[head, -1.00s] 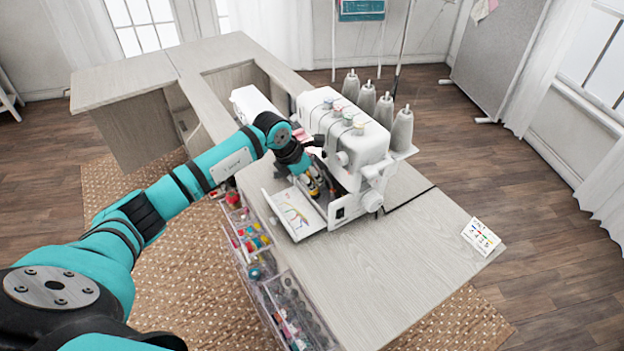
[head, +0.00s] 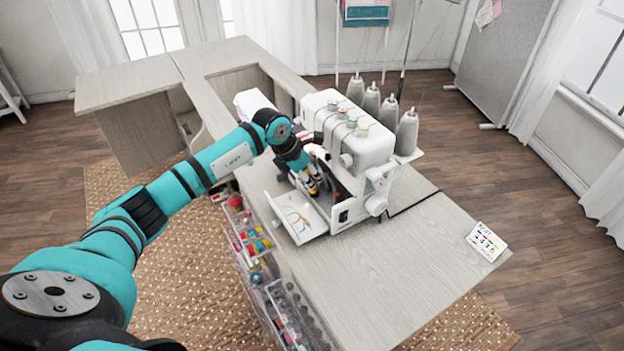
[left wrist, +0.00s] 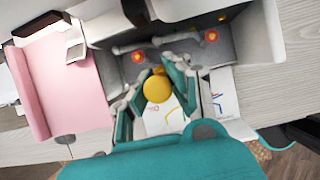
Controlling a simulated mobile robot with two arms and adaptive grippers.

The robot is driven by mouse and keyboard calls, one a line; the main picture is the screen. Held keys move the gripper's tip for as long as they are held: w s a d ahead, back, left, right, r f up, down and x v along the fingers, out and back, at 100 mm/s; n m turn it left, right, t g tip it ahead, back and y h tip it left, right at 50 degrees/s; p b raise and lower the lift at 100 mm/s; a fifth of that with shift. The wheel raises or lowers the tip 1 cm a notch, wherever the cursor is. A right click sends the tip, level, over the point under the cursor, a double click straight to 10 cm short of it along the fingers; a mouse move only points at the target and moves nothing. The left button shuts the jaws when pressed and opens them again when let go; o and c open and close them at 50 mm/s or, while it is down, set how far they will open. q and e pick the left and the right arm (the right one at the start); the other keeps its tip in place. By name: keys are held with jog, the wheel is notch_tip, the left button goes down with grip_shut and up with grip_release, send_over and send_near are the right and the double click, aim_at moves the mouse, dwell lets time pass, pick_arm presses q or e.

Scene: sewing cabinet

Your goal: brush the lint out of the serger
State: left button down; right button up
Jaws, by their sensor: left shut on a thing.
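The white serger (head: 335,118) stands on the cabinet top with its front cover (head: 300,218) folded down, showing a coloured threading diagram. My left gripper (head: 314,190) is at the serger's open front, pointing down into the looper area. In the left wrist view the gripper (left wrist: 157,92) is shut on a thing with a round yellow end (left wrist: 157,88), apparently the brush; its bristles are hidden. Two red-and-yellow spots show in the grey looper area (left wrist: 175,55), beyond the fingers. I cannot make out whether they are lint. My right gripper is not in view.
Pink cloth (left wrist: 62,85) lies left of the serger in the wrist view. Several thread cones (head: 372,102) stand behind the serger. A card (head: 486,241) lies at the cabinet's right corner. Clear bins of spools (head: 255,243) hang along the front edge.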

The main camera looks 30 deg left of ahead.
pick_arm(q)
jog(key=shift+w+a, duration=0.1)
jog(key=shift+a, duration=0.15)
jog(key=shift+w+a+b, duration=0.25)
jog(key=shift+a+b, duration=0.15)
jog(key=shift+a, duration=0.05)
jog(key=shift+w, duration=0.1)
dwell(0.4)
jog(key=shift+w+a+b, duration=0.2)
jog(key=shift+a+b, duration=0.25)
jog(key=shift+a, duration=0.05)
jog(key=shift+w+a+b, duration=0.3)
jog(key=shift+a+b, duration=0.05)
jog(key=shift+a, duration=0.15)
